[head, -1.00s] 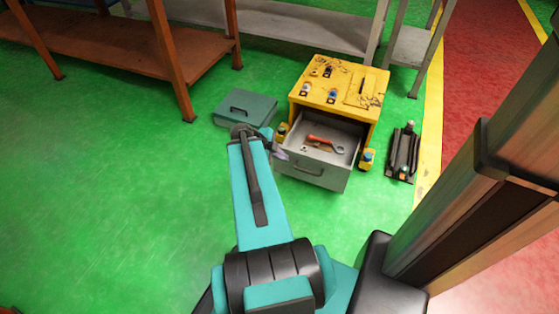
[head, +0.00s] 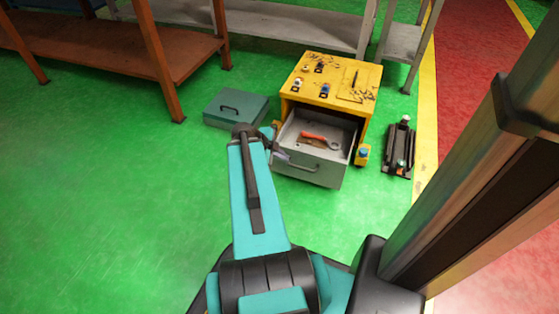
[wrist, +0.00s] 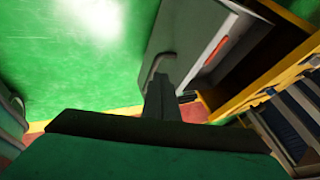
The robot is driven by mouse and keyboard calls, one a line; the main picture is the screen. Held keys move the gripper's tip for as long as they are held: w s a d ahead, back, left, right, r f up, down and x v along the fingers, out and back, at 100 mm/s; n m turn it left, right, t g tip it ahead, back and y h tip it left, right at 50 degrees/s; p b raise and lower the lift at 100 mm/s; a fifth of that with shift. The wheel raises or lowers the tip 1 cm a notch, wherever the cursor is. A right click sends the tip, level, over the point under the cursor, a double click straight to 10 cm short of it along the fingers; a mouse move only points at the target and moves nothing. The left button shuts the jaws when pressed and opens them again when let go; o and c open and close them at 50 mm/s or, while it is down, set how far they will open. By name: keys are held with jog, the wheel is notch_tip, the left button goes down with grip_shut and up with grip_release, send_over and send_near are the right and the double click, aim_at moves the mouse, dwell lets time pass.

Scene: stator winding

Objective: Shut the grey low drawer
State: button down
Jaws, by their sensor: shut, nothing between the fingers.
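The grey low drawer (head: 330,172) is pulled out of the yellow cabinet (head: 358,101). A red-handled tool (head: 314,136) and a small metal piece lie inside it. In the wrist view the drawer's grey front (wrist: 172,30) and its bar handle (wrist: 155,66) show close ahead. My gripper (head: 281,156) is shut and empty at the left end of the drawer front. In the wrist view the shut fingers (wrist: 158,86) overlap the lower end of the handle; I cannot tell whether they touch it.
A teal box (head: 236,108) with a handle lies on the green floor left of the cabinet. A dark rack-like object (head: 398,150) stands to its right. An orange shelf (head: 165,70) and grey shelving (head: 300,27) are behind. The floor at left is clear.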

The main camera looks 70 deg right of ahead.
aim_at(295, 155)
jog(key=shift+d+f+b, duration=0.15)
jog(key=shift+d+b, duration=0.3)
jog(key=shift+d, duration=0.65)
jog(key=shift+d+f+b, duration=0.15)
jog(key=shift+d+b, duration=0.3)
jog(key=shift+d, duration=0.6)
